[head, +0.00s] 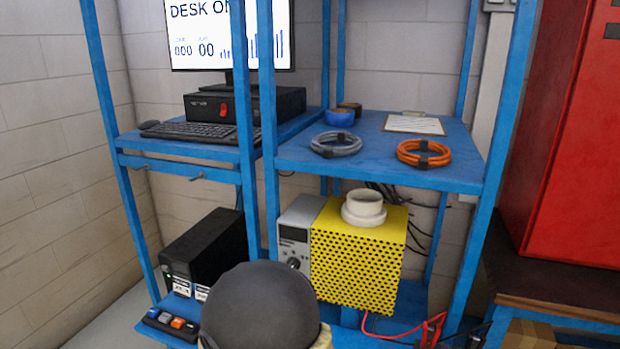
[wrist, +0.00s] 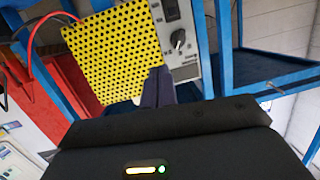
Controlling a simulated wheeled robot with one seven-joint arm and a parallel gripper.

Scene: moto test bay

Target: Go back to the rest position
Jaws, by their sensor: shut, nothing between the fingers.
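My gripper (wrist: 158,88) shows in the wrist view, its dark fingers together and empty. In that view the fingers point toward the yellow perforated box (wrist: 108,50) and its grey control panel (wrist: 182,40); whether they touch it cannot be told. In the head view a rounded dark part of my arm covers the bottom middle, and the gripper is not visible. The yellow box (head: 355,262) stands on the lower shelf there, with a white ring-shaped part on top.
A blue rack (head: 290,165) holds a monitor (head: 205,30), keyboard (head: 190,132), grey cable coil (head: 336,144), orange cable coil (head: 424,154) and clipboard (head: 414,124). A black box unit (head: 205,250) stands lower left. A red cabinet (head: 580,150) is at right. Red cables (head: 400,334) lie low.

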